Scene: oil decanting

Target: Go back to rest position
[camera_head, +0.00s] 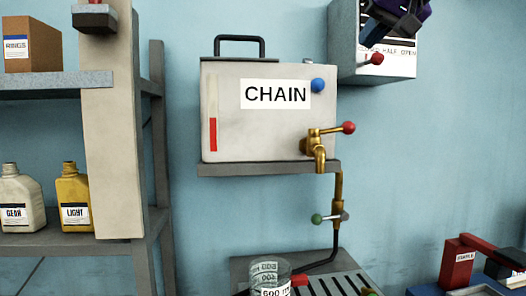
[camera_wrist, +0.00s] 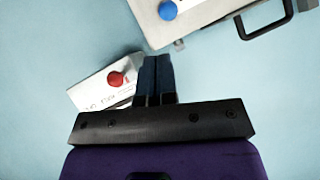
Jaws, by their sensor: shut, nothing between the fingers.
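My gripper (camera_head: 372,30) is at the top right of the head view, dark with a purple body, partly cut off by the frame edge. It is in front of a wall box (camera_head: 385,68) with a "HALF OPEN" label and a red knob (camera_head: 376,58). In the wrist view my gripper (camera_wrist: 158,62) has its two dark fingers together with nothing between them. The wall box (camera_wrist: 92,88) and its red knob (camera_wrist: 116,79) lie just left of the fingers there, partly hidden. I cannot tell the exact gap.
The CHAIN tank (camera_head: 255,130), with a brass tap (camera_head: 318,140) and red handle, sits on a wall bracket left of the gripper. A glass beaker (camera_head: 268,275) stands below. A shelf (camera_head: 60,88) with bottles is at left. A red object (camera_head: 458,262) is at lower right.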

